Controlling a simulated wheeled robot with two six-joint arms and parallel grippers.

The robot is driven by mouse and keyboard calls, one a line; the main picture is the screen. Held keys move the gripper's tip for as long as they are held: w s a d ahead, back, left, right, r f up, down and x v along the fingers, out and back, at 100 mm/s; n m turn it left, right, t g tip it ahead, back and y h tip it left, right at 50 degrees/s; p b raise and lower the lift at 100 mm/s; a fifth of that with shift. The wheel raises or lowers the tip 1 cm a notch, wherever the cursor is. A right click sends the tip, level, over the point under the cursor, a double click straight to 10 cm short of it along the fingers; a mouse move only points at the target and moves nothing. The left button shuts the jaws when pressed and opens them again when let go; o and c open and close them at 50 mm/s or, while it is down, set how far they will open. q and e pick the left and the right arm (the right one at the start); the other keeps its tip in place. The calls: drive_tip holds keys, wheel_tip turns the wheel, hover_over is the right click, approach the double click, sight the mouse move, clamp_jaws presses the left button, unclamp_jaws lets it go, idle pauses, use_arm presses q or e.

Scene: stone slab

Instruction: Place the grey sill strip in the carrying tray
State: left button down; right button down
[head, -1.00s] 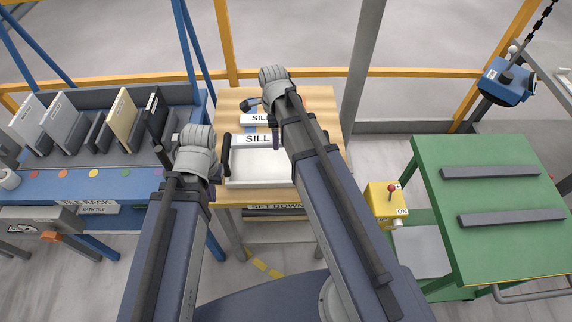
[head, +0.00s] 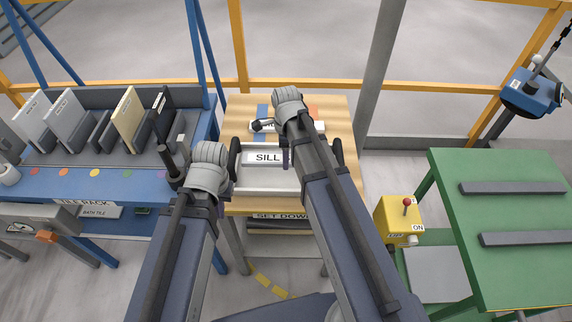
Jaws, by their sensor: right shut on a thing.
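The carrying tray (head: 238,187) is a shallow white tray with dark upright handles at its left and right ends. It stands on the wooden table. A pale strip marked SILL (head: 265,158) shows within the tray's outline. My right gripper (head: 286,158) is shut on this strip near its right part. My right forearm covers part of the tray and the strip's right end. I cannot tell whether the strip touches the tray floor. My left gripper (head: 207,172) is left of the tray, near the blue rack; its fingers are hidden by the wrist.
The blue tile rack (head: 135,190) with upright tiles stands at left. At right are a yellow switch box (head: 390,218) and a green table (head: 500,270) with two dark bars.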

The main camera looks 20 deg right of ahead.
wheel_tip(320, 180, down, 4)
drive_tip(key=b, duration=0.3)
drive_tip(key=shift+r, duration=0.25)
drive_tip(key=c, duration=0.6)
unclamp_jaws()
drive_tip(key=shift+f+b, duration=0.2)
drive_tip(key=shift+b, duration=0.1)
drive_tip(key=o, duration=0.5)
drive_tip(key=shift+r, duration=0.15)
